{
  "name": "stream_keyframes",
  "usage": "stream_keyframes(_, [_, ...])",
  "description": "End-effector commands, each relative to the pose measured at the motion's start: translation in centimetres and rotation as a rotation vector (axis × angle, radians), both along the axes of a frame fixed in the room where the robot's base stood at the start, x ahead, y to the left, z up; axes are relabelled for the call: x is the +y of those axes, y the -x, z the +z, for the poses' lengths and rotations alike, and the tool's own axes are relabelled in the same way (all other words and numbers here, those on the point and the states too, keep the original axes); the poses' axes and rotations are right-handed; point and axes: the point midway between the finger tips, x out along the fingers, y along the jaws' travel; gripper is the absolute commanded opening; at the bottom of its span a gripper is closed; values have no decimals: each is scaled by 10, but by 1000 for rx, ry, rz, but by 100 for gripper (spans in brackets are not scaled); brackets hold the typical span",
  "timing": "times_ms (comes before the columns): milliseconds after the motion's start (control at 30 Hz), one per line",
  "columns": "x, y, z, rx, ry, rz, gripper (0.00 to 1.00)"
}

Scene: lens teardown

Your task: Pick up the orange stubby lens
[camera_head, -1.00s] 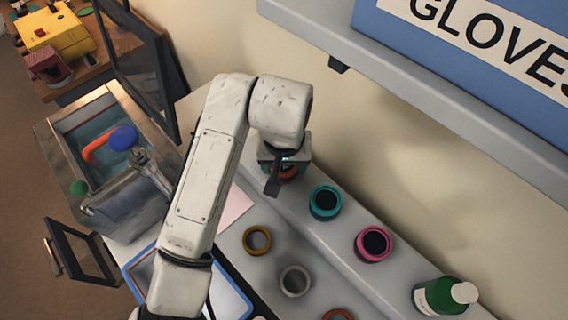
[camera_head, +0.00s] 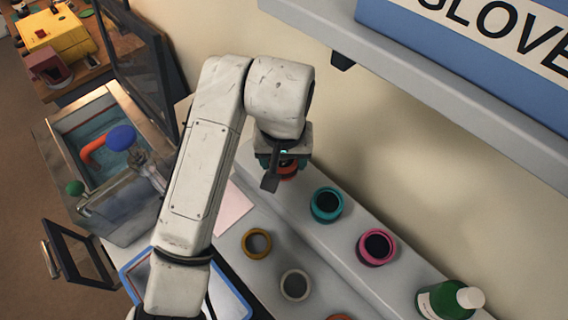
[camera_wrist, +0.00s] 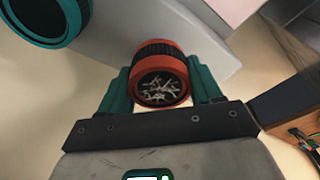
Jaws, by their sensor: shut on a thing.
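The orange stubby lens (camera_wrist: 160,73) is a short orange-red cylinder with a dark ribbed band. In the wrist view it sits between the two teal fingers of my gripper (camera_wrist: 163,90), which are shut on its sides. Its near end shows a dark opening with pale, thin bits in it. In the head view my gripper (camera_head: 284,170) is over the back ledge and mostly covers the lens, of which a little orange (camera_head: 288,171) shows. I cannot tell whether the lens is clear of the ledge.
A teal lens (camera_head: 326,205) and a pink lens (camera_head: 377,247) stand on the ledge to the right, then a green bottle (camera_head: 448,299). A gold ring (camera_head: 257,256) and a grey ring (camera_head: 295,298) lie lower down. A shelf (camera_head: 400,83) overhangs behind.

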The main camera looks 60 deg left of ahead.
Motion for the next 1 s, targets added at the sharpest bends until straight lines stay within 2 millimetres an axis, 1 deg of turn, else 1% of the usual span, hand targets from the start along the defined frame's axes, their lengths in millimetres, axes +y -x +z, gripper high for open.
stream_keyframes(233, [1, 0, 46, -1, -4, 0, 29])
stream_keyframes(467, [-9, 33, 45, 0, 0, 4, 28])
stream_keyframes(567, [-14, 51, 45, 0, -1, 5, 28])
stream_keyframes(800, [-31, 105, 43, 0, -2, 6, 28])
stream_keyframes(1000, [-45, 145, 42, 1, -1, 5, 29])
